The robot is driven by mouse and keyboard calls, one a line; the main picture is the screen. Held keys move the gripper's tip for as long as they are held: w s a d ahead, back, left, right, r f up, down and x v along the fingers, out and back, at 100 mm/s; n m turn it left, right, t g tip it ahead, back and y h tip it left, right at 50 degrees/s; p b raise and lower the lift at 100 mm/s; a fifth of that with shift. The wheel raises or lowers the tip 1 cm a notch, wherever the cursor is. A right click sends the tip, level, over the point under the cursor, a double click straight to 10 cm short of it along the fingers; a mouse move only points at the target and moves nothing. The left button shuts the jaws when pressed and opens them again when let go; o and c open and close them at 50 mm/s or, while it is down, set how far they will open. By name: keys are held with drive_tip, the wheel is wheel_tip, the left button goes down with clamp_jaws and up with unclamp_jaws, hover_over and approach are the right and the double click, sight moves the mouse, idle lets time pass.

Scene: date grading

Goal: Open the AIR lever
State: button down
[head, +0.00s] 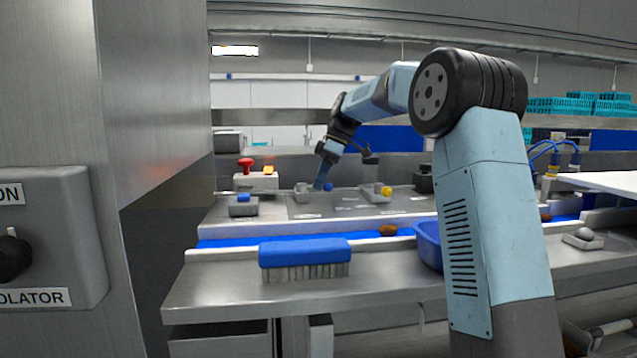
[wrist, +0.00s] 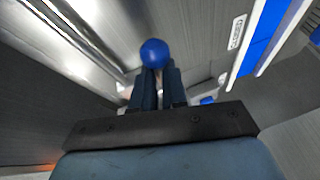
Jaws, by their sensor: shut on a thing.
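A lever with a round blue knob (head: 328,187) stands on the steel panel (head: 300,212) at the back of the bench. The blue knob also shows in the wrist view (wrist: 154,52), at the tips of my fingers. My gripper (head: 321,184) reaches down to it and is shut on the knob (wrist: 158,72). The lever's stem is mostly hidden by the fingers. A second lever with a yellow knob (head: 386,190) stands to the right on a grey base. The labels on the panel are too small to read, so I cannot tell which one says AIR.
A red emergency button (head: 246,163) and a blue switch (head: 243,200) are left of my gripper. A blue brush (head: 305,255) lies on the front bench. A blue bowl (head: 428,246) is partly behind my arm. A brown date (head: 388,230) lies on the blue belt.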

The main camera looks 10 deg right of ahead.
drive_tip(key=shift+w+d+f+n+g, duration=0.45)
drive_tip(key=shift+d+n+g, duration=0.1)
drive_tip(key=shift+n, duration=0.25)
drive_tip(key=c, duration=1.3)
unclamp_jaws()
drive_tip(key=shift+d, duration=0.1)
drive_tip(key=shift+o, duration=1.2)
drive_tip(key=shift+a+r, duration=0.25)
drive_tip(key=shift+a, duration=0.05)
drive_tip(key=shift+r, duration=0.1)
drive_tip(key=v, duration=1.3)
drive_tip(key=shift+r, duration=0.25)
